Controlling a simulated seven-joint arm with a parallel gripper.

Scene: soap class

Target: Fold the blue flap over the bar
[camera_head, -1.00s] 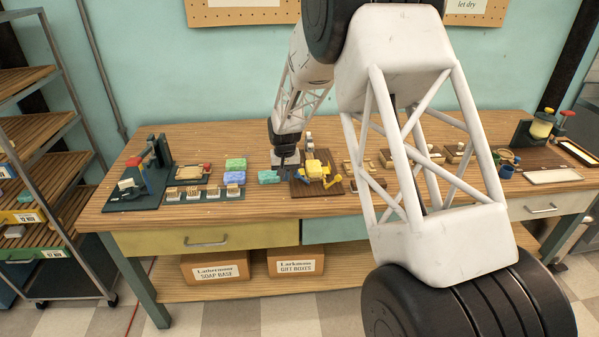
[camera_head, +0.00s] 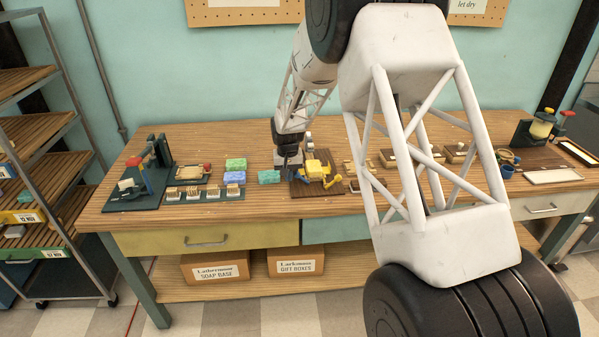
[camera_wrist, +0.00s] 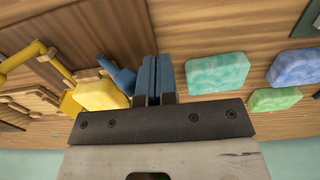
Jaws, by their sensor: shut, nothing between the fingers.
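The yellow bar (camera_head: 316,167) lies on a dark wooden board (camera_head: 328,189) on the bench. It also shows in the wrist view (camera_wrist: 100,95), left of my fingers. A small blue piece (camera_wrist: 123,76), which looks like the blue flap, stands between the bar and my fingers in the wrist view. I cannot tell whether it touches my fingers. Yellow parts (camera_wrist: 55,62) show on the bar's other side. My gripper (camera_wrist: 156,72) has blue fingers, shut together with nothing between them, low beside the board's left edge. In the head view the flap blends with the fingers.
A teal soap (camera_head: 269,177) lies close left of the board, with green (camera_head: 236,164) and blue (camera_head: 234,178) soaps beyond it. A soap rack (camera_head: 205,194) and a green stand (camera_head: 137,195) are further left. My arm hides part of the bench right of the board.

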